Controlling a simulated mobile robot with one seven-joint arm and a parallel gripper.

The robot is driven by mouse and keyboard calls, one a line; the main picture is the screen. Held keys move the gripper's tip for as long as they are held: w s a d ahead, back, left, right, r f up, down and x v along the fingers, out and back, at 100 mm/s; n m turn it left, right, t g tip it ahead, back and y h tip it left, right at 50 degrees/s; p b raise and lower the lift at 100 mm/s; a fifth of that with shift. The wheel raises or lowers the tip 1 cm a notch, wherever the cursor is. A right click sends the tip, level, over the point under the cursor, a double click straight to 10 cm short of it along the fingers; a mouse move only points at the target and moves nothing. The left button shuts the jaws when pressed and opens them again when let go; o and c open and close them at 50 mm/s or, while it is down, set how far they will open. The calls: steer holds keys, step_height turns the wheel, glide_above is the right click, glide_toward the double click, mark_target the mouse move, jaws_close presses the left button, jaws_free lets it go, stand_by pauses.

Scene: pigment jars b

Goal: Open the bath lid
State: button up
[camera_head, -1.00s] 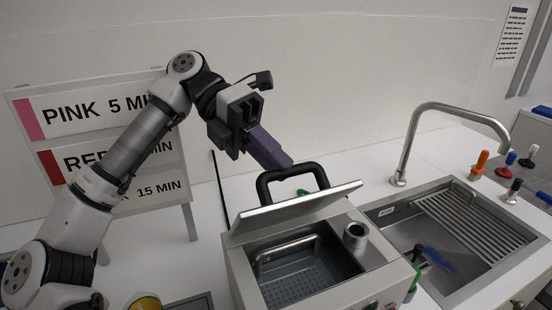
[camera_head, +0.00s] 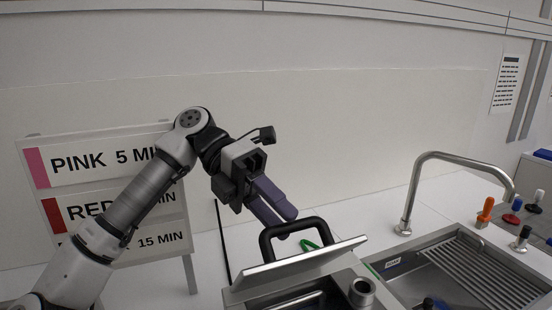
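The bath lid (camera_head: 290,270) is a flat steel plate with a black loop handle (camera_head: 266,243). It stands tilted up at the back of the steel bath (camera_head: 345,304), whose opening shows in front of it at the bottom edge. My gripper (camera_head: 278,212) is just behind and above the handle, with its purple fingers pointing down to the right. The fingertips are partly behind the handle. I cannot tell whether they touch it or whether they are apart. Most of the bath is cut off below the picture.
A sink (camera_head: 470,275) with a curved tap (camera_head: 408,195) is on the right. Coloured stoppers or tools (camera_head: 485,212) stand beyond it. A sign board with times (camera_head: 100,150) stands behind my arm on the left. A plain wall closes the back.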

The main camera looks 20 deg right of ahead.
steer(key=shift+r, duration=0.1)
step_height(320, 180, up, 20)
steer(key=b, duration=0.1)
steer(key=shift+c, duration=0.5)
